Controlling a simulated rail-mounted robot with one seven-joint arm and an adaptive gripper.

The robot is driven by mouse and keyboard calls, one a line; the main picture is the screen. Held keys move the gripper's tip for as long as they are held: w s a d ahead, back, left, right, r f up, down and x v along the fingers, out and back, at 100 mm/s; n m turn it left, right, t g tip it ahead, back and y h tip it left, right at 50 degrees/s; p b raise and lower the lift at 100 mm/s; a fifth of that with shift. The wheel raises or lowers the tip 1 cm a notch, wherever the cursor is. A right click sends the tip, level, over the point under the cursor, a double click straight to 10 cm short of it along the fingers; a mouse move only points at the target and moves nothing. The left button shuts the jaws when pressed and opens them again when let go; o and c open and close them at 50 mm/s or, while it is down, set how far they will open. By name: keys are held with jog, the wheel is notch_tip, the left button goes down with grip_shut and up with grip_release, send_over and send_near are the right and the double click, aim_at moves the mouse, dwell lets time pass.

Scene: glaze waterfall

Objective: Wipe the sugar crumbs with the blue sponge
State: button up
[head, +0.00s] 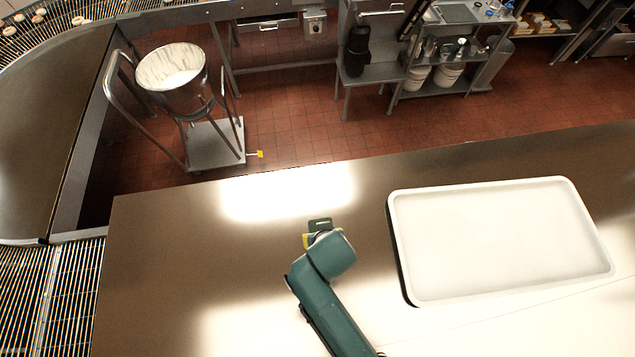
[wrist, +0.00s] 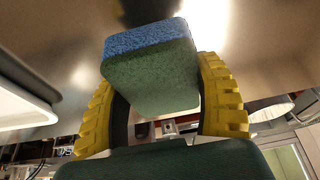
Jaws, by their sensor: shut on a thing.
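The sponge (wrist: 155,75) sits between the two yellow ridged fingers of my gripper (wrist: 160,85) in the wrist view. It has a blue layer along its far edge and a green body. In the head view my gripper (head: 318,236) is over the steel counter (head: 180,265), left of the white tray, mostly covered by my teal arm. One yellow finger and a small dark green piece show beside it. I cannot tell whether the sponge touches the counter. I cannot make out any sugar crumbs; glare whitens parts of the counter.
A large white tray (head: 500,240) lies on the right of the counter; its edge also shows in the wrist view (wrist: 22,108). The counter left of my gripper looks clear. Beyond its far edge, a steel bowl on a stand (head: 172,80) and a shelf rack (head: 450,60) stand on red tiles.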

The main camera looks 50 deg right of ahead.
jog(key=shift+r, duration=1.9)
